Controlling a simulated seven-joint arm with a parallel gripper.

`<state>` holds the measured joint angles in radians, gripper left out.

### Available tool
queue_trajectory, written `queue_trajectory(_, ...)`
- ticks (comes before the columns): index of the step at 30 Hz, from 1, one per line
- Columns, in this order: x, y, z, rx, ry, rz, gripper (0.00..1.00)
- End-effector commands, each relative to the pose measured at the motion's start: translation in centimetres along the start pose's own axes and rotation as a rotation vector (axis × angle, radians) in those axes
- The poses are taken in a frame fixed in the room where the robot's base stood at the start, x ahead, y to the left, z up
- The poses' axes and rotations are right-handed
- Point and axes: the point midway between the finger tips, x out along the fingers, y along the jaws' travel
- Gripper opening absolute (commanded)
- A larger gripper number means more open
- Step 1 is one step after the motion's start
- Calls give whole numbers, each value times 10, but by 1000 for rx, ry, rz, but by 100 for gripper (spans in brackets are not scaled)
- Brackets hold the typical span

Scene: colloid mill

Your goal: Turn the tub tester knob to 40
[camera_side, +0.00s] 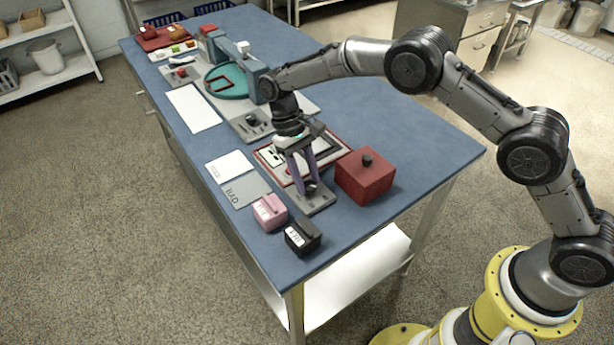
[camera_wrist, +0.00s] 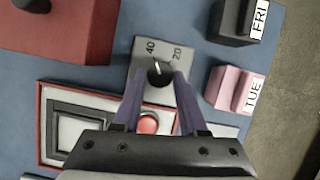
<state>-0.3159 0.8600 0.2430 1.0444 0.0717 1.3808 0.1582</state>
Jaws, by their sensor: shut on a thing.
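The tub tester knob (camera_wrist: 159,70) is black and round with a pale pointer mark, on a grey panel (camera_wrist: 141,63). The panel shows a "40" at its left and a "20" at its right. The pointer seems to lie between the two numbers; its exact reading is too small to tell. My gripper (camera_wrist: 159,80) has its two purple fingers shut on the knob, one on each side. In the side view my gripper (camera_side: 311,187) points down onto the small grey panel (camera_side: 313,204) near the table's front, and the fingers mostly hide the knob.
A red box (camera_side: 365,178) with a black knob stands close at right. Pink (camera_side: 270,212) and black (camera_side: 302,237) day-labelled blocks sit near the front edge. A red-framed board with a red button (camera_wrist: 148,123) lies beside the panel. Grey "BAD" card (camera_side: 243,190) lies left.

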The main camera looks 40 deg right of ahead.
Motion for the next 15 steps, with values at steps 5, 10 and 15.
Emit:
queue_trajectory(5,-1,-1,1,-17,-1,7,0)
queue_trajectory(10,-1,-1,1,-18,-1,7,0)
queue_trajectory(15,-1,-1,1,-17,-2,6,45)
